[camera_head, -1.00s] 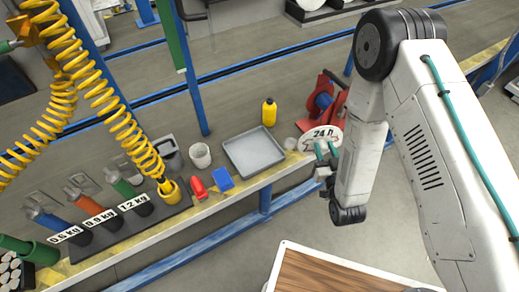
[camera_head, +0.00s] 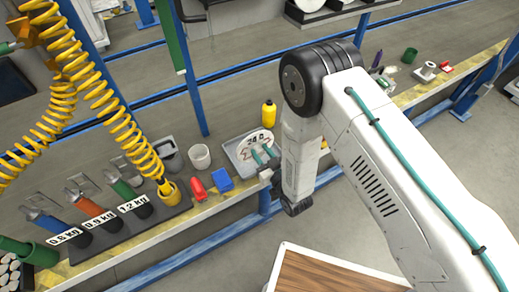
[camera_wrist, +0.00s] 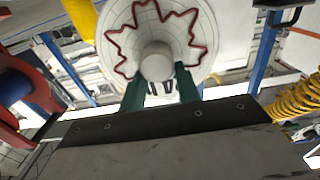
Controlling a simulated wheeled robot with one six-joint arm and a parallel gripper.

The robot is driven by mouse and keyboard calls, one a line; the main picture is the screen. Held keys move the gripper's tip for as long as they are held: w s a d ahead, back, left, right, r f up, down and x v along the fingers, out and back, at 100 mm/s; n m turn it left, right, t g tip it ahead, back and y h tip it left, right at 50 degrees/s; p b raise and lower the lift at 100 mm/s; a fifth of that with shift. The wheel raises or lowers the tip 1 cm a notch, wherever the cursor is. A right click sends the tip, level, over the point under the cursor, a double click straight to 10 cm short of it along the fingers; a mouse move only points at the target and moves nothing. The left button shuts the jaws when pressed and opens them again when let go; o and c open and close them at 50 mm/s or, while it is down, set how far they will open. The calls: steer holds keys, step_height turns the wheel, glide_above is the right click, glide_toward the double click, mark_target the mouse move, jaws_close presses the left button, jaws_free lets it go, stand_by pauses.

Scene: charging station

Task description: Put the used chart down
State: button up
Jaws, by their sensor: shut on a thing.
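The used chart (camera_head: 257,139) is a round white disc marked "24 h". In the wrist view the chart (camera_wrist: 185,22) shows a jagged red trace and a pale round hub at its middle. My gripper (camera_head: 266,158) is shut on the chart, its green fingers at the hub in the wrist view (camera_wrist: 160,88). The chart is held tilted over or in front of the grey tray (camera_head: 231,147) on the bench. I cannot tell whether it touches the tray.
A yellow bottle (camera_head: 268,114) stands just behind the tray. A blue block (camera_head: 222,179), a red object (camera_head: 195,188) and a white cup (camera_head: 200,156) are left of it. Yellow coiled hoses (camera_head: 115,125) hang at the left.

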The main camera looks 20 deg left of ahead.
mark_target(260, 144)
steer(key=w, duration=0.1)
steer(key=w+a, duration=0.1)
steer(key=w, duration=0.1)
steer(key=shift+w+a+f, duration=0.15)
steer(key=shift+w+a, duration=0.15)
steer(key=shift+a, duration=0.1)
steer(key=shift+w+a+f, duration=0.1)
steer(key=shift+w+f, duration=0.1)
steer(key=shift+w, duration=0.05)
steer(key=shift+f, duration=1.6)
steer(key=o, duration=1)
steer(key=shift+f, duration=0.1)
steer(key=v, duration=1.2)
steer(key=shift+s, duration=0.1)
